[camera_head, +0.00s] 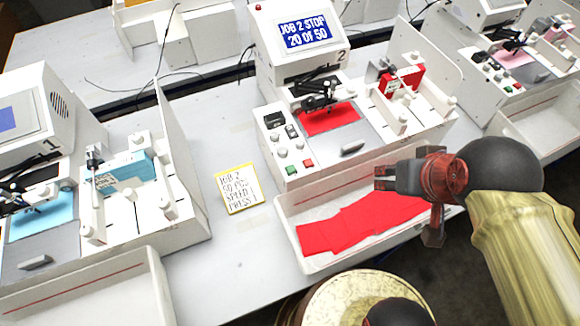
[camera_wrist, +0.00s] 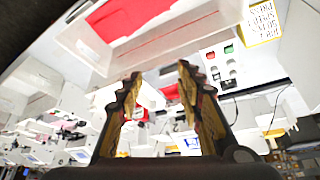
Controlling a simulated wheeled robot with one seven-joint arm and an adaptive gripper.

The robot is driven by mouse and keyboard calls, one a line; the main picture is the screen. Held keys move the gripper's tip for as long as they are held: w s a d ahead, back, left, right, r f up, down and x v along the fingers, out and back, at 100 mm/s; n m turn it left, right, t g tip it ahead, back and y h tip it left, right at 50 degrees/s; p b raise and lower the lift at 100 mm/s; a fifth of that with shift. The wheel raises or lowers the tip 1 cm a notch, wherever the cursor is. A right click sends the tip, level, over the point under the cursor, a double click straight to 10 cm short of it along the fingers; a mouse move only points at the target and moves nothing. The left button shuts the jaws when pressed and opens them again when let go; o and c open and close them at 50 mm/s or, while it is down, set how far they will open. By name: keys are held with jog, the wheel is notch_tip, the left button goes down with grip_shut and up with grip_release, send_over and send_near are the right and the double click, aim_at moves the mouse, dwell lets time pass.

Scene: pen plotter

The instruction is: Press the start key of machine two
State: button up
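Machine two (camera_head: 300,72) stands in the middle of the head view, with a "2" on its housing. Its screen (camera_head: 305,33) reads "JOB 2 STOP 20 OF 50". On its front panel are a green key (camera_head: 291,170) and a red key (camera_head: 308,163). The wrist view, upside down, also shows the green key (camera_wrist: 228,49) and red key (camera_wrist: 210,55). My gripper (camera_head: 380,178) hangs above the front tray, right of the keys and apart from them. In the wrist view its fingers (camera_wrist: 158,78) are spread with nothing between them.
The front tray (camera_head: 290,222) holds red sheets (camera_head: 360,222). A handwritten yellow-edged note (camera_head: 238,190) lies left of it. Machine one (camera_head: 35,115) with blue card is at the left; another machine (camera_head: 500,75) is at the right.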

grip_shut()
dwell(1.5)
